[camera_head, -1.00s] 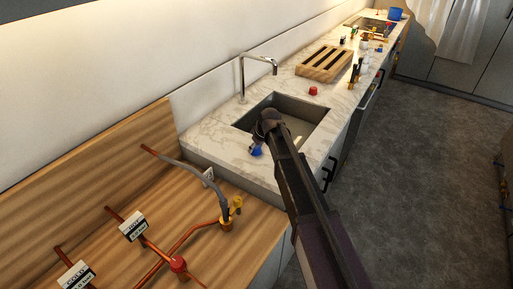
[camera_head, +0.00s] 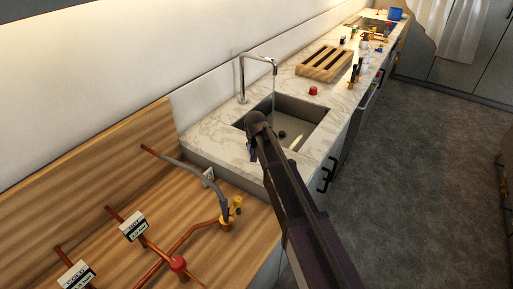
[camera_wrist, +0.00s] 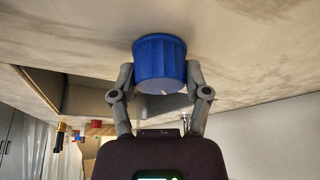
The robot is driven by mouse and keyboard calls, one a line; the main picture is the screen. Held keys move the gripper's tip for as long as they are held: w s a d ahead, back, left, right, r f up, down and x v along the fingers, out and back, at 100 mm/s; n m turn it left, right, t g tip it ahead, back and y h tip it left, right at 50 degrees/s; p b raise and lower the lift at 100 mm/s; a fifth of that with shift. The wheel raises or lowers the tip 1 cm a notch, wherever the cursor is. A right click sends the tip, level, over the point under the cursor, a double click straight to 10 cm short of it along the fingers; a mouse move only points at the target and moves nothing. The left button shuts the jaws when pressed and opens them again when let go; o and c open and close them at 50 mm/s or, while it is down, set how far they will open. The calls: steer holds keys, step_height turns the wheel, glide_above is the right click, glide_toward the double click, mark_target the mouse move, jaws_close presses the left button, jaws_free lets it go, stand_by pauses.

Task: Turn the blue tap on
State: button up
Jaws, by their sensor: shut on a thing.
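The ribbed blue tap (camera_wrist: 160,60) fills the upper middle of the wrist view, at the worktop. My gripper (camera_wrist: 160,80) has one finger on each side of it and is shut on it. In the head view, my gripper (camera_head: 254,143) is at the near edge of the sink, and only a sliver of blue shows beside it; my arm hides the rest. The chrome faucet (camera_head: 242,78) stands behind the sink (camera_head: 300,108). A thin pale stream, apparently water, runs down from its spout into the basin.
A red knob (camera_head: 313,91) stands on the worktop right of the sink, near a slotted wooden board (camera_head: 325,65). Copper pipes with a red valve (camera_head: 178,264) and a yellow-handled valve (camera_head: 236,206) lie on the wooden surface at lower left.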

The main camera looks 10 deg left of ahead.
steer(key=m+h, duration=0.1)
steer(key=m, duration=0.3)
steer(key=shift+m+h, duration=0.3)
steer(key=shift+h, duration=0.1)
steer(key=shift+m+h, duration=0.8)
steer(key=shift+m, duration=1.4)
steer(key=shift+g, duration=0.3)
steer(key=o, duration=1.1)
